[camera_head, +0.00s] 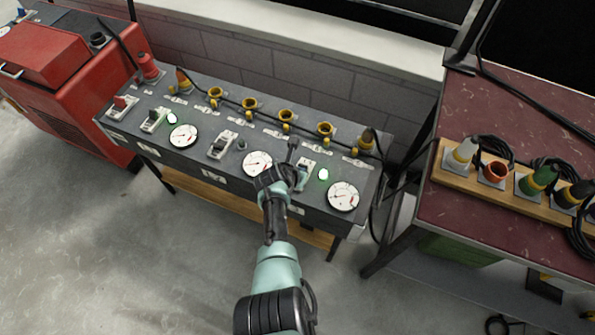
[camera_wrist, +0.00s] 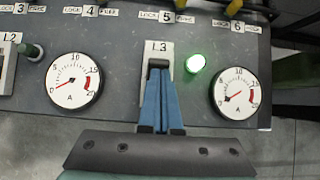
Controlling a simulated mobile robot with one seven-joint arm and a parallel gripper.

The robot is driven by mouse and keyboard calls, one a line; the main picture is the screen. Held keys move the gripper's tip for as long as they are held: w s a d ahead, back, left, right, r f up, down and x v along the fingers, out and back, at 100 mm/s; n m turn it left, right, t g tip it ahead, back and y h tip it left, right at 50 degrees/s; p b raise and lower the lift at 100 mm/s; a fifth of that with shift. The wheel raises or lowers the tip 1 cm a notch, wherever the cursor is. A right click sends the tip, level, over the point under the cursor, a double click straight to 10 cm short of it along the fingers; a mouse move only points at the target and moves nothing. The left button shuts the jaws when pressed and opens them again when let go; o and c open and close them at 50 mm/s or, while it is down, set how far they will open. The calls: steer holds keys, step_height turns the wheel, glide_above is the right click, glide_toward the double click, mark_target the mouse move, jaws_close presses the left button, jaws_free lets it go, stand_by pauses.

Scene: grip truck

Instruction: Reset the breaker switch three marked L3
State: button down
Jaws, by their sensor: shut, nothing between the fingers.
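The breaker switch L3 (camera_wrist: 159,54) is a pale plate marked "L3" with a dark toggle, set in the grey panel. In the head view the L3 switch (camera_head: 306,167) is partly covered by my gripper. My gripper (camera_wrist: 161,74) is shut and empty, its blue fingers together over the lower part of the switch. They hide most of the toggle, so I cannot tell its position or whether they touch it. My gripper also shows in the head view (camera_head: 301,183). The green lamp (camera_wrist: 196,62) right of L3 is lit; it also shows in the head view (camera_head: 323,174).
The L2 switch (camera_head: 221,145) stands left, with an unlit-looking lamp (camera_head: 242,144). Round gauges (camera_wrist: 73,82) and (camera_wrist: 234,93) flank L3. Yellow sockets (camera_head: 285,116) line the panel's back. A red-topped table (camera_head: 470,215) stands right; a red cabinet (camera_head: 75,75) stands left. Floor in front is clear.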

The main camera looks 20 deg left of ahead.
steer(key=shift+w, duration=0.4)
stand_by(0.5)
steer(key=shift+r, duration=0.1)
